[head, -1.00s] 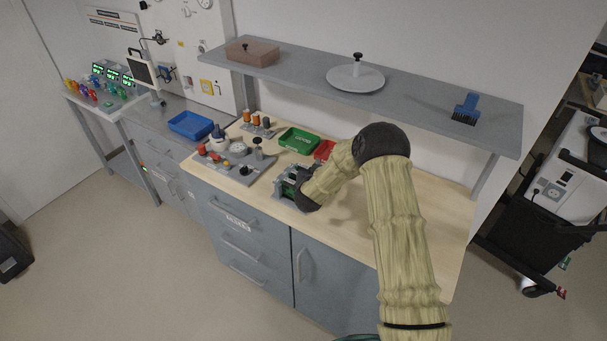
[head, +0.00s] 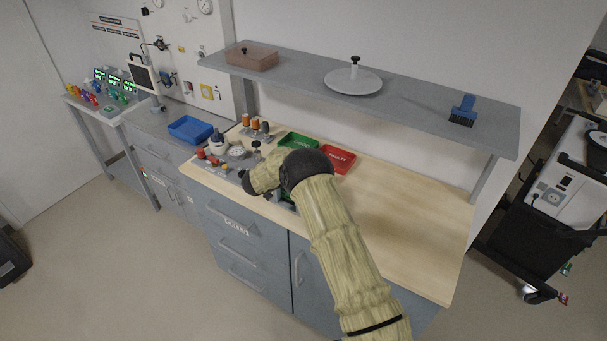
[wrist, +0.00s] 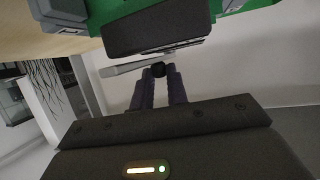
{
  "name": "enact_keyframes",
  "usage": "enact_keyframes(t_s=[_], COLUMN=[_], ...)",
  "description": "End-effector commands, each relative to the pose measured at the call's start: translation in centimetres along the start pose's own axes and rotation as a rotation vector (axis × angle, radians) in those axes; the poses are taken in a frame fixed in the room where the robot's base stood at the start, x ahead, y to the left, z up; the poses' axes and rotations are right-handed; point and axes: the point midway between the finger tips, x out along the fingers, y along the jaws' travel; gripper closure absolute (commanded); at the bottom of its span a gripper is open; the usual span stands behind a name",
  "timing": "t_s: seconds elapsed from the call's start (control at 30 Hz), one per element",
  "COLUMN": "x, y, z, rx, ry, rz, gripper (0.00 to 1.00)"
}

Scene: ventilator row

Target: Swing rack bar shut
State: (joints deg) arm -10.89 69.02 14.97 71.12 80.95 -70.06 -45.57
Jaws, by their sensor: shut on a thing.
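In the wrist view my gripper (wrist: 160,88) is shut on a small black knob (wrist: 158,69) at the end of a thin grey bar, the rack bar (wrist: 125,70). The bar runs close beside a dark block (wrist: 155,27) with green board parts (wrist: 240,20) around it. Whether the bar is fully closed against the rack cannot be told. In the head view my gripper (head: 245,182) is at the bench's front edge, largely hidden by my wrist. My arm covers most of the rack there; only a sliver of green shows below it.
A panel with red knobs and a dial (head: 212,160) is close on the left. Green (head: 299,140) and red (head: 338,158) trays lie behind my arm. A grey shelf (head: 410,101) overhangs the bench. The wooden bench top (head: 400,215) is clear at right.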

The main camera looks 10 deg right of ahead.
Motion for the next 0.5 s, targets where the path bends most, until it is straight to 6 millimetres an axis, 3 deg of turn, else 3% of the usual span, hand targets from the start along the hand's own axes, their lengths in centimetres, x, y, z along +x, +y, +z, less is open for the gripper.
enact_keyframes(t_s=[0.5], x=[-0.19], y=[-0.37], z=[0.08], rx=[0.025], ry=[-0.001], rz=[0.059], gripper=[1.0])
